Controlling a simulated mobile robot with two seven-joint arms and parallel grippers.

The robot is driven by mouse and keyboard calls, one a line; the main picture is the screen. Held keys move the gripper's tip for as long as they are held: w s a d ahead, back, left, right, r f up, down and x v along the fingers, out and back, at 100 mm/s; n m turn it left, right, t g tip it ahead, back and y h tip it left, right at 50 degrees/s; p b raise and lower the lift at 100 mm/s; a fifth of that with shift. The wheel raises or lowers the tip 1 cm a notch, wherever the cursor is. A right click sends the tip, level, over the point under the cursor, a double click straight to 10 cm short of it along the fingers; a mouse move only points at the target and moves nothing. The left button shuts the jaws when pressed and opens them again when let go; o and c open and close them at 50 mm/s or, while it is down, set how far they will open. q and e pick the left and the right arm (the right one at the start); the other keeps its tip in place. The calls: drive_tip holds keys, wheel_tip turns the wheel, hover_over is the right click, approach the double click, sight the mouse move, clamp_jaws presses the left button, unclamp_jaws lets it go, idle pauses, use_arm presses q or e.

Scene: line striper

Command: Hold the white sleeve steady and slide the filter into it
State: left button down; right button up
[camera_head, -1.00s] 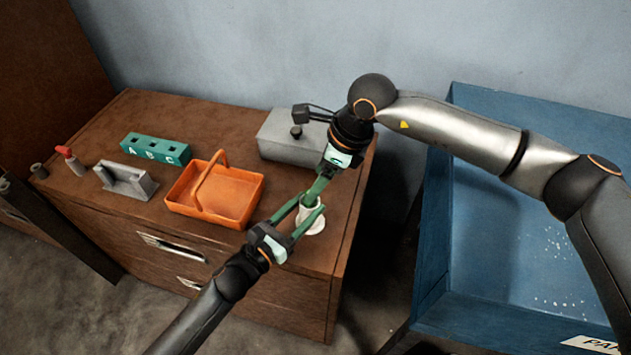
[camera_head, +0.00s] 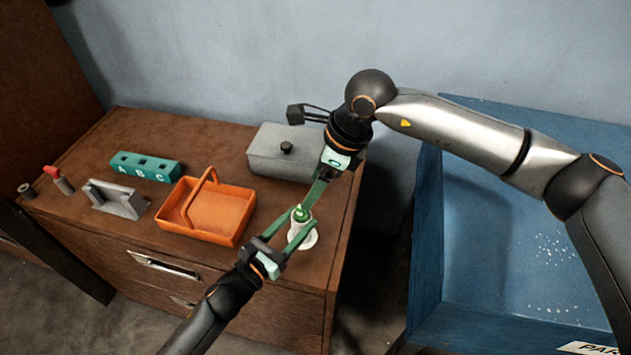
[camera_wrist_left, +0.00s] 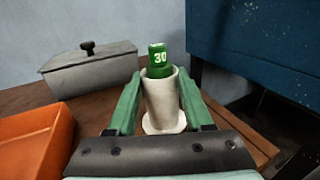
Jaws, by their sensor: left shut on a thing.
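The white sleeve (camera_head: 301,233) stands upright on its wide foot near the right front of the wooden cabinet top. My left gripper (camera_wrist_left: 160,98) has its green fingers on both sides of the sleeve and is shut on it. The green filter (camera_wrist_left: 157,62), marked 30, stands upright in the sleeve's mouth, its upper part sticking out; it also shows in the head view (camera_head: 300,213). My right gripper (camera_head: 313,202) points down from above, its fingertips close to the filter in the head view. No right finger shows at the filter in the left wrist view. Its finger gap is hidden.
An orange basket (camera_head: 175,217) stands left of the sleeve, and a grey lidded box (camera_head: 270,160) behind it. A teal block marked A B C (camera_head: 145,168), a grey holder (camera_head: 115,203) and a red-topped piece (camera_head: 60,182) stand further left. A blue bin (camera_head: 425,250) is at right.

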use_arm(q)
drive_tip(key=shift+c, duration=1.1)
unclamp_jaws()
drive_tip(key=shift+a, duration=0.1)
